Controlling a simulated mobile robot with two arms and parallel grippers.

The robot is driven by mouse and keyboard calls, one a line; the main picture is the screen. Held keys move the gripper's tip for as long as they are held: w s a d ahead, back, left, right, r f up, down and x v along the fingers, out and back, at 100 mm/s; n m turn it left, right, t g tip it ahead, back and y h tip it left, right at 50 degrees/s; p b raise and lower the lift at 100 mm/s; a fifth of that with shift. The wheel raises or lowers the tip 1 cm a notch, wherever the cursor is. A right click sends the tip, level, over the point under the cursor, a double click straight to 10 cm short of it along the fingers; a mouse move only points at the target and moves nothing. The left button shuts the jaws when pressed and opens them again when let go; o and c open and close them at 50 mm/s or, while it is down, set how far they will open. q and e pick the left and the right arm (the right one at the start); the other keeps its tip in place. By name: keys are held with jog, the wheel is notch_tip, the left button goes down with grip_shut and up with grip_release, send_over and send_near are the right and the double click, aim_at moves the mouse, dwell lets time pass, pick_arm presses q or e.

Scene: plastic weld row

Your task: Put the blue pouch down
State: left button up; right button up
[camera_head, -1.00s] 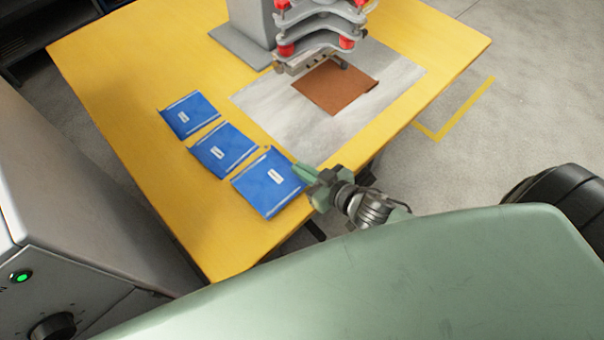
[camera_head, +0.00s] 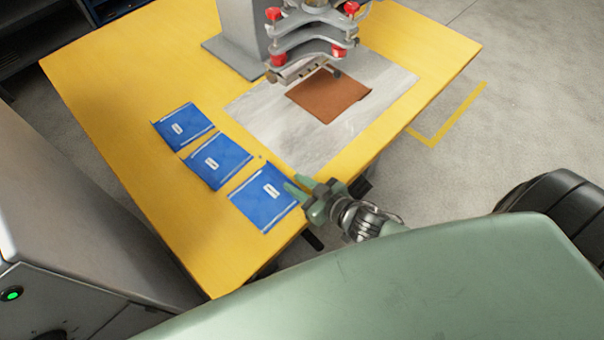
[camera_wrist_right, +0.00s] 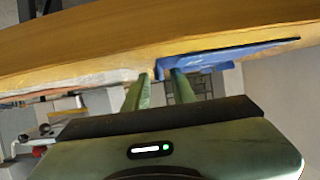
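Three blue pouches with white labels lie in a row on the yellow table: the far one (camera_head: 183,127), the middle one (camera_head: 216,160) and the near one (camera_head: 262,197). My right gripper (camera_head: 296,184) is at the right edge of the near pouch. Its two fingertips show apart, one overlapping the pouch in the picture. In the right wrist view the fingers (camera_wrist_right: 160,76) stand apart with a gap, and the near pouch (camera_wrist_right: 230,56) lies just beyond them, one finger in front of it. Whether a finger touches it I cannot tell. My left gripper is out of view.
A grey press with red knobs (camera_head: 310,35) stands at the table's back. A brown sheet (camera_head: 328,96) lies on the grey plate (camera_head: 260,105) below it. The yellow table (camera_head: 110,90) is clear left of the pouches. A grey cabinet (camera_head: 60,215) stands at the left.

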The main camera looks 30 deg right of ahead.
jog(key=v, duration=1.2)
jog(key=shift+r+b, duration=0.2)
jog(key=shift+b, duration=0.15)
jog(key=s+d+f+m+g+h, duration=0.1)
jog(key=s+d+f+g, duration=0.15)
jog(key=f, duration=0.55)
jog(key=s+d+f+g+h, duration=0.1)
jog(key=s+d+f+h, duration=0.15)
jog(key=f, duration=0.65)
jog(key=s+d+f+m+g+h, duration=0.1)
jog(key=d+f, duration=0.2)
jog(key=f, duration=0.5)
jog(key=s+a+f+g, duration=0.3)
jog(key=s+f, duration=0.5)
jog(key=s, duration=0.1)
jog(key=s+a+f+g, duration=0.3)
jog(key=s+f+g, duration=0.1)
jog(key=s+f, duration=0.5)
jog(key=shift+s+f, duration=0.3)
jog(key=shift+s, duration=0.35)
